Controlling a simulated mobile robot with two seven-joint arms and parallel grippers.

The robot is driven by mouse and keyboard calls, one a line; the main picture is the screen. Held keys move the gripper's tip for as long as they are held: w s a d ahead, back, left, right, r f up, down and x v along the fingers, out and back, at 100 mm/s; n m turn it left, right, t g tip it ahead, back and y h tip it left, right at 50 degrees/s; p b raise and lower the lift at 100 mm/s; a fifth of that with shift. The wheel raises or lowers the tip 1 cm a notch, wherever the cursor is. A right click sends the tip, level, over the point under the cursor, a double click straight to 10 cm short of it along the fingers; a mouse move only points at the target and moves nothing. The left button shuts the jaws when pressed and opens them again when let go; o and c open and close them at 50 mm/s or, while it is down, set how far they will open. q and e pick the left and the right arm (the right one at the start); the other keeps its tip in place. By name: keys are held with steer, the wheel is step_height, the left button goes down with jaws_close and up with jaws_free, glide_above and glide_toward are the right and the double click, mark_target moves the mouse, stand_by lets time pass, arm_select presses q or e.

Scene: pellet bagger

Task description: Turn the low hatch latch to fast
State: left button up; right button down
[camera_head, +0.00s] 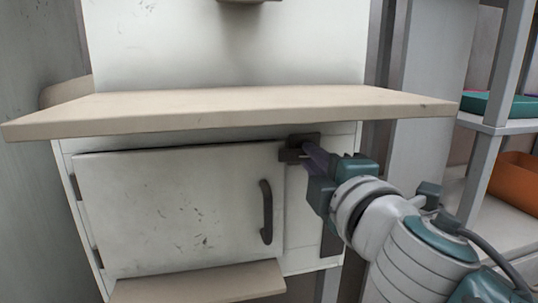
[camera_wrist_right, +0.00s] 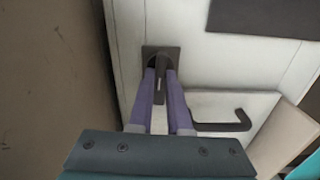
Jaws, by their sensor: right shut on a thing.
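The low hatch (camera_head: 170,215) is a scuffed white door under the beige worktop, and it looks closed. Its dark bar handle (camera_head: 266,212) is near the right edge and also shows in the wrist view (camera_wrist_right: 225,123). The dark latch (camera_head: 290,154) sits at the door's upper right corner, just under the worktop. My right gripper (camera_head: 308,150) reaches it from the right. In the wrist view the purple fingers (camera_wrist_right: 161,88) are shut on the latch's lever (camera_wrist_right: 160,80), one on each side, in front of its square plate (camera_wrist_right: 150,52). My left gripper is out of view.
The worktop (camera_head: 240,108) overhangs closely above the latch and my right gripper. A small beige ledge (camera_head: 200,283) juts out below the hatch. At right, a grey rack holds a teal tray (camera_head: 490,105) and an orange bin (camera_head: 515,180).

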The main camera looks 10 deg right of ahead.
steer(key=shift+n, duration=0.5)
steer(key=c, duration=0.9)
jaws_free()
steer(key=shift+o, duration=0.2)
steer(key=s+p, duration=0.1)
steer(key=s, duration=0.9)
steer(key=shift+d+p, duration=0.15)
steer(key=shift+p, duration=0.15)
